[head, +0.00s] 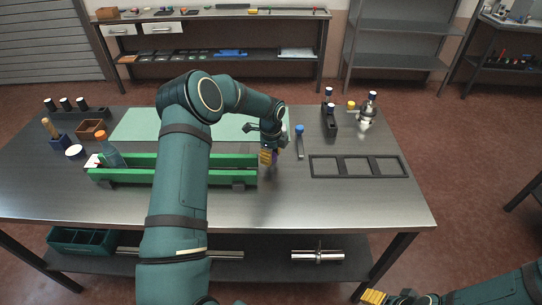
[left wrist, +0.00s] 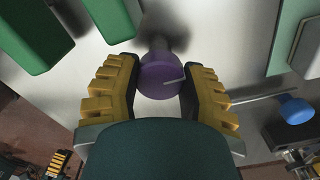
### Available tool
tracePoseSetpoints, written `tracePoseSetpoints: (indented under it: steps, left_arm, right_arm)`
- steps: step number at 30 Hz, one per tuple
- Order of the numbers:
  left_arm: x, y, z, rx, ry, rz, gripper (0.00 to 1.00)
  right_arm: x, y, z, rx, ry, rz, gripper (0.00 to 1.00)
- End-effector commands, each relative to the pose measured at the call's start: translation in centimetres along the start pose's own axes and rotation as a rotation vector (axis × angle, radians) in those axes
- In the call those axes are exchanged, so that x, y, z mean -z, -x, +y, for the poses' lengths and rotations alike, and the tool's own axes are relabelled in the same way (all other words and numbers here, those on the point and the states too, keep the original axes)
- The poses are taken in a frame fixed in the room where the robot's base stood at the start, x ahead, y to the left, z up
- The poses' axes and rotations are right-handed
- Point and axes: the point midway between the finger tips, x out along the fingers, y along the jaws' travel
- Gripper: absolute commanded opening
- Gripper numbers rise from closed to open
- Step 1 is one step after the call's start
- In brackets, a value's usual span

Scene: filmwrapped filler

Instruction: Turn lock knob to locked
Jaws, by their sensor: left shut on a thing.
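A round purple knob (left wrist: 158,80) with a pale pointer line shows between the yellow-padded fingers of my left gripper (left wrist: 157,90) in the left wrist view. The line points to the right and slightly up in that picture. My left gripper is shut on the knob; its pads hide the knob's sides. In the head view my left gripper (head: 269,156) is low over the table, just right of the green rails (head: 215,161), and mostly covers the knob. My right gripper (head: 375,297) is at the bottom edge of the head view, away from the table top, its opening unclear.
A blue-topped lever (head: 299,130) stands close to the right of my left gripper; its blue cap also shows in the left wrist view (left wrist: 295,110). A black three-window frame (head: 358,156) lies further right. A green mat (head: 135,124) lies behind the rails.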

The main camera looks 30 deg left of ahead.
Motion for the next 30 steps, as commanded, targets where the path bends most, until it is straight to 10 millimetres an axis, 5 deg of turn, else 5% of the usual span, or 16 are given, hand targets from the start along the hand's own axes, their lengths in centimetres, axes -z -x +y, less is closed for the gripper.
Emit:
tracePoseSetpoints:
  steps: [12, 13, 15, 25, 30]
  left_arm:
    - [-0.1, -0.1, 0.1, -0.002, -0.007, -0.002, 0.07]
    - [-0.1, -0.1, 0.1, -0.002, -0.007, -0.002, 0.48]
    - [-0.1, -0.1, 0.1, -0.002, -0.007, -0.001, 0.61]
    - [-0.1, 0.2, 0.0, 0.000, -0.006, -0.001, 0.61]
    - [-0.1, 2.1, -0.1, 0.002, -0.005, -0.001, 0.61]
  right_arm:
    - [0.0, 0.0, 0.0, 0.000, 0.000, 0.000, 0.64]
    - [0.0, 0.0, 0.0, 0.000, 0.000, 0.000, 0.64]
    - [0.0, 0.0, 0.0, 0.000, 0.000, 0.000, 0.64]
    - [0.0, 0.0, 0.0, 0.000, 0.000, 0.000, 0.64]
    - [0.0, 0.0, 0.0, 0.000, 0.000, 0.000, 0.64]
